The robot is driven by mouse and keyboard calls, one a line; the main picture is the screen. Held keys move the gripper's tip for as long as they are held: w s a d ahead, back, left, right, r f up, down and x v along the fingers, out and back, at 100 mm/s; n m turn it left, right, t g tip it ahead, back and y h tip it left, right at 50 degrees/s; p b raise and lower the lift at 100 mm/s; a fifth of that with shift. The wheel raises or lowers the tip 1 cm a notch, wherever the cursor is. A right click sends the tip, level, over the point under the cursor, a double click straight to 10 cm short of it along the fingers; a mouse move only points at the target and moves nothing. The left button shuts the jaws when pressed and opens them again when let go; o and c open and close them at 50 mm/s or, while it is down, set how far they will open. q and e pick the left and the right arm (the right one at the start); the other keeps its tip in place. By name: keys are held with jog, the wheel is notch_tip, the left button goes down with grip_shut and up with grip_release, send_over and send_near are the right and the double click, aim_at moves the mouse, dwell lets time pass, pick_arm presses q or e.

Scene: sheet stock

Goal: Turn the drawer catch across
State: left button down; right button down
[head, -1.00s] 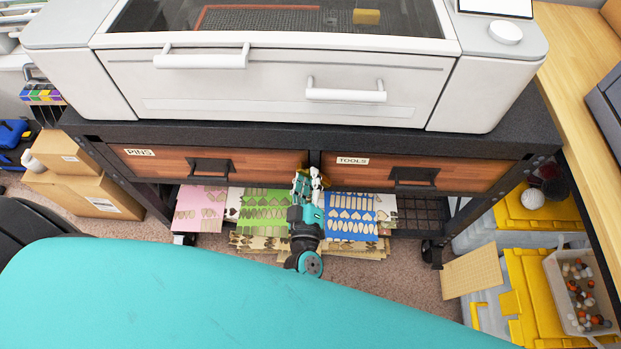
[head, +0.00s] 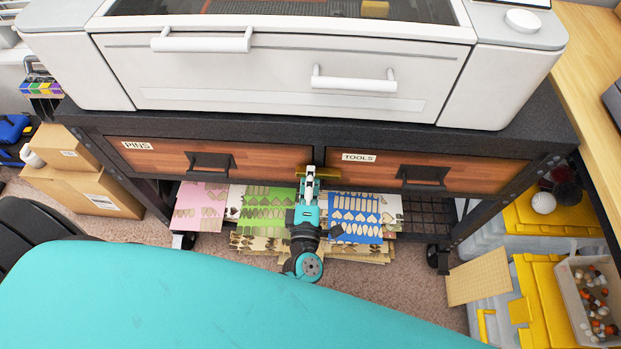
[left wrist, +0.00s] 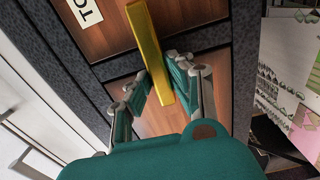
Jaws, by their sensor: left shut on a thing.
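The catch is a yellow, brass-like bar (head: 328,175) on the dark post between the PINS drawer (head: 262,160) and the TOOLS drawer (head: 480,177). It lies across the post, its ends over both drawer fronts. It also shows in the left wrist view (left wrist: 144,35), crossing the dark post. My left gripper (head: 311,174) comes up from below and is shut on the bar near its middle, one finger on each side. It hides part of the catch in the head view. Both drawers look shut. My right gripper is not in view.
Black handles stick out from the PINS (head: 210,162) and TOOLS drawers. A shelf below holds patterned sheets (head: 355,225). A white machine (head: 270,75) stands on the bench. Yellow-lidded bins (head: 545,290) are at right, cardboard boxes (head: 85,185) at left.

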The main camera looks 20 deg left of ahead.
pick_arm(q)
jog(key=shift+f+n, duration=0.1)
jog(key=shift+n, duration=0.2)
jog(key=c, duration=1.2)
grip_release()
jog(key=v, duration=1.2)
